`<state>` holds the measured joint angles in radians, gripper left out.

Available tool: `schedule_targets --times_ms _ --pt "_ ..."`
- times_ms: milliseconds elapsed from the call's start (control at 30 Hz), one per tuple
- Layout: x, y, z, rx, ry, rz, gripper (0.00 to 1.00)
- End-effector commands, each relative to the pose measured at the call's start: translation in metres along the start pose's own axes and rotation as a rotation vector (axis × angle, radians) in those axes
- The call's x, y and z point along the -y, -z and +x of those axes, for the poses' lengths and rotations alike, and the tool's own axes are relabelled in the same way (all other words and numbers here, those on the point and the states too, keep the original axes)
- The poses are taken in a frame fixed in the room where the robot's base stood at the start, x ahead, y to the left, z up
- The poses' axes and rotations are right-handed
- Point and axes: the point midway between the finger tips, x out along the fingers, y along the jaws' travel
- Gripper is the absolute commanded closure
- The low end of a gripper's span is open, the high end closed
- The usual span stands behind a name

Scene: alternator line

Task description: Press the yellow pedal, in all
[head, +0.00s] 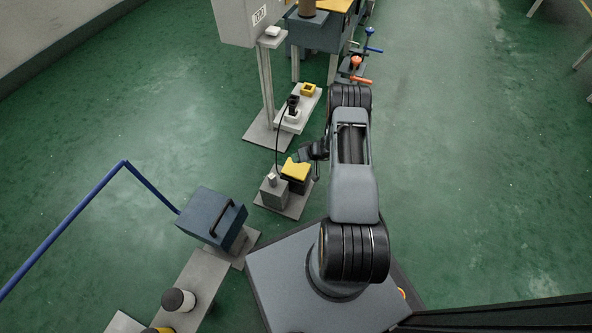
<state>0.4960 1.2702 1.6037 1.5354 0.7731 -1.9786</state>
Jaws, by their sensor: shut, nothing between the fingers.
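The yellow pedal (296,168) sits on a dark block on a grey floor plate, just left of my arm in the head view. A grey box with a small light knob stands beside it on the left. My gripper (303,157) reaches down from my arm to the pedal's back right edge. It is shut and holds nothing. Its fingertips are small and dark here, and I cannot tell whether they touch the pedal. My arm hides part of the floor to the right of the pedal.
A dark blue box with a handle (212,216) stands at the left, with a blue rail (70,221) running from it. Behind the pedal is a light plate with a black device (292,104) and a yellow square part (309,89). Green floor (470,170) at the right is clear.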

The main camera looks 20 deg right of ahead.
Motion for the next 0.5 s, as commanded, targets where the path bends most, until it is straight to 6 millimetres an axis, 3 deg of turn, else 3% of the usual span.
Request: schedule_targets --times_ms 200,500 --pt "-0.012 -0.012 0.017 0.000 0.000 0.000 1.00" --pt "-0.016 -0.015 0.021 0.000 0.000 0.000 1.00"
